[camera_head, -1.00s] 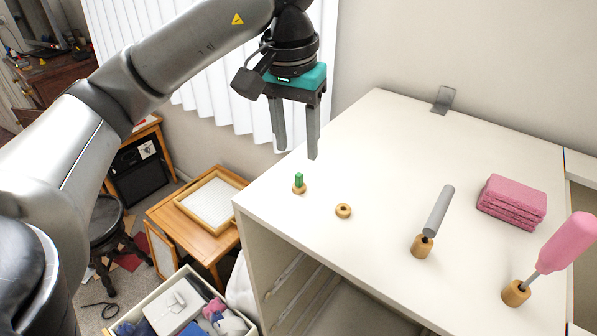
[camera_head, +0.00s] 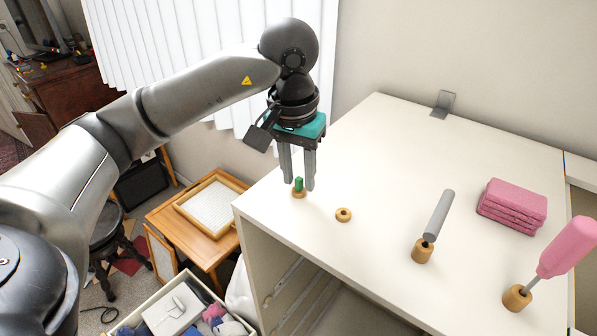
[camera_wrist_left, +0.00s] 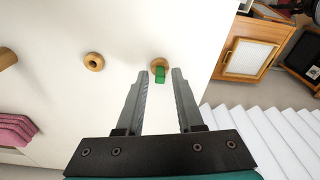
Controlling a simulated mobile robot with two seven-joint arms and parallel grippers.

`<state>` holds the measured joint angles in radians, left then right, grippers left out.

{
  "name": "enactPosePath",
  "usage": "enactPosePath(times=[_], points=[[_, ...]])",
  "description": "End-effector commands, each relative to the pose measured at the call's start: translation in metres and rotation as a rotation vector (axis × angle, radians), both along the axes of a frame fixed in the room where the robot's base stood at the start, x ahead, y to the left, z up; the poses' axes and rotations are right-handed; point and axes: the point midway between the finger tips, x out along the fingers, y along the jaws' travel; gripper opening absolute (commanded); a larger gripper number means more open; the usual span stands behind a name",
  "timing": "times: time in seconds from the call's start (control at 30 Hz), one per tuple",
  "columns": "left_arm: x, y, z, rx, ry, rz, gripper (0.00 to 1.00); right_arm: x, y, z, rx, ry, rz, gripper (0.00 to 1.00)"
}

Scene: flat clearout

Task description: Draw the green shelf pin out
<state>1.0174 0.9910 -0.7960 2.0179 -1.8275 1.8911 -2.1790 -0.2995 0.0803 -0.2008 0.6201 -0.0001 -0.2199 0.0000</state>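The green shelf pin (camera_head: 298,184) stands upright in a small wooden ring holder (camera_head: 299,194) near the left edge of the white cabinet top. My left gripper (camera_head: 299,184) points down at the pin, its fingers open with a gap on both sides. In the left wrist view the green pin (camera_wrist_left: 160,75) shows just beyond the open fingertips (camera_wrist_left: 160,78), roughly centred between them, with its wooden holder (camera_wrist_left: 159,64) behind it. I cannot tell the exact height of the fingertips relative to the pin. My right gripper is not in view.
An empty wooden ring (camera_head: 343,215) lies right of the pin. The white cabinet top (camera_head: 385,150) is clear behind.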

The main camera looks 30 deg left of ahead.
Motion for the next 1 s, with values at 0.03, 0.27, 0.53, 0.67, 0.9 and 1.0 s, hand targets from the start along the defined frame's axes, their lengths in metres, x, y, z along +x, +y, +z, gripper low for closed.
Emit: enactPosePath(times=[0.03,0.27,0.53,0.67,0.9,1.0], points=[[0.0001,0.0001,0.0002,0.0,0.0,0.0,0.29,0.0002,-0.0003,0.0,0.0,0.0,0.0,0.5],[0.0001,0.0001,0.0003,0.0,0.0,0.0,0.04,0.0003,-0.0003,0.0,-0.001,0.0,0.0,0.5],[0.0001,0.0,0.0004,0.0,0.0,0.0,0.0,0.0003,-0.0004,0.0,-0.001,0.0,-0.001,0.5],[0.0001,0.0,0.0004,0.0,-0.001,0.001,0.1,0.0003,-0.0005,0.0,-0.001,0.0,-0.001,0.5],[0.0001,0.0,0.0004,0.0,-0.001,0.001,0.0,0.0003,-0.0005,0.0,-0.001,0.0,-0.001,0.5],[0.0001,-0.0001,0.0004,0.0,-0.001,0.001,0.0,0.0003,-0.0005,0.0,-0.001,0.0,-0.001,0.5]])
